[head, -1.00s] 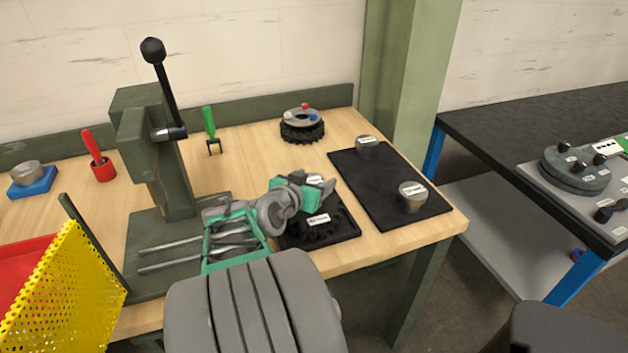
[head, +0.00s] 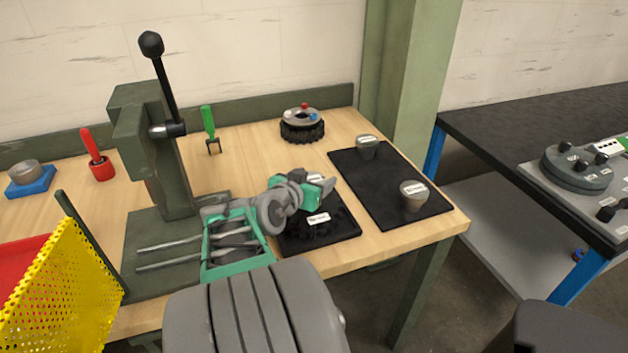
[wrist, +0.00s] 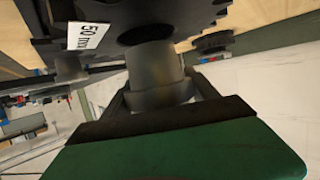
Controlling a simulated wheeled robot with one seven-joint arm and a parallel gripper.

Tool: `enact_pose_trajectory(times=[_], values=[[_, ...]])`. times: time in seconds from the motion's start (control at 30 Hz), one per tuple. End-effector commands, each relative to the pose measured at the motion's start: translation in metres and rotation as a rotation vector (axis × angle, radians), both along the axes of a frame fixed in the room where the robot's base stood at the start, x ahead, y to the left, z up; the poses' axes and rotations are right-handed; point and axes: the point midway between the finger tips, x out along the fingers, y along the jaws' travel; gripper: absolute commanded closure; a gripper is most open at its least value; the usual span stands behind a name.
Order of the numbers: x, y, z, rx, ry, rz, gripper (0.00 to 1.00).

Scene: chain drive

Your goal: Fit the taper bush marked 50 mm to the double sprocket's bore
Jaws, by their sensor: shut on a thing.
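My gripper (head: 322,186) is shut on a grey taper bush (wrist: 152,65), which stands out from between the fingers in the wrist view. The black double sprocket (head: 335,227) lies on a dark base at the bench's front, just below and beside my gripper. In the wrist view the toothed sprocket (wrist: 190,12) is close against the bush's end.
A black mat (head: 375,185) at right holds two more labelled bushes, one at the back (head: 367,147) and one in front (head: 413,197). A green press (head: 150,150) stands left. A toothed wheel (head: 302,130) sits at the back. A yellow perforated guard (head: 65,285) stands front left.

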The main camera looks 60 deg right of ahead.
Motion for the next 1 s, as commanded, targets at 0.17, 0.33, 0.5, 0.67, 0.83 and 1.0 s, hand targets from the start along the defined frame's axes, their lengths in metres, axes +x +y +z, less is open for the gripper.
enact_pose_trajectory(times=[0.17,0.33,0.5,0.67,0.83,1.0], values=[[0.000,0.000,0.002,-0.003,-0.002,-0.001,1.00],[0.000,0.000,0.001,-0.003,-0.002,-0.001,1.00],[0.000,0.000,-0.004,-0.003,-0.002,-0.001,1.00],[0.000,0.000,-0.008,-0.003,-0.002,-0.001,1.00],[0.000,0.000,-0.012,-0.003,-0.002,-0.001,1.00],[0.000,0.000,-0.016,-0.003,-0.002,-0.001,1.00]])
